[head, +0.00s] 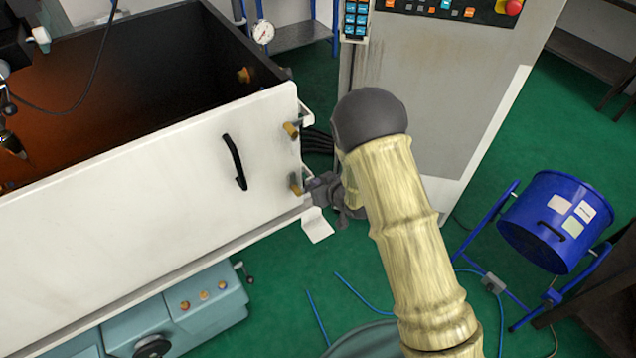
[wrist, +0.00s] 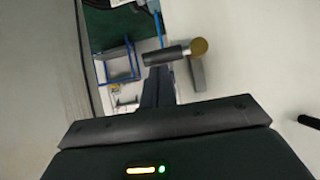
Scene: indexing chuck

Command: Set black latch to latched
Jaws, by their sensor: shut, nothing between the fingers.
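The black latch shows in the wrist view as a short black grip (wrist: 166,55) on a round brass pivot. In the head view my gripper (head: 314,188) is beside the lower brass fitting (head: 296,184) at the panel's right edge. The latch's grip is mostly hidden there. A second brass fitting (head: 291,130) sits above it.
A curved black handle (head: 235,162) stands out from the white panel. A grey control cabinet (head: 430,90) stands behind my arm. A blue drum (head: 555,220) on a stand is at the right. Green floor lies open between them, with blue hoses on it.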

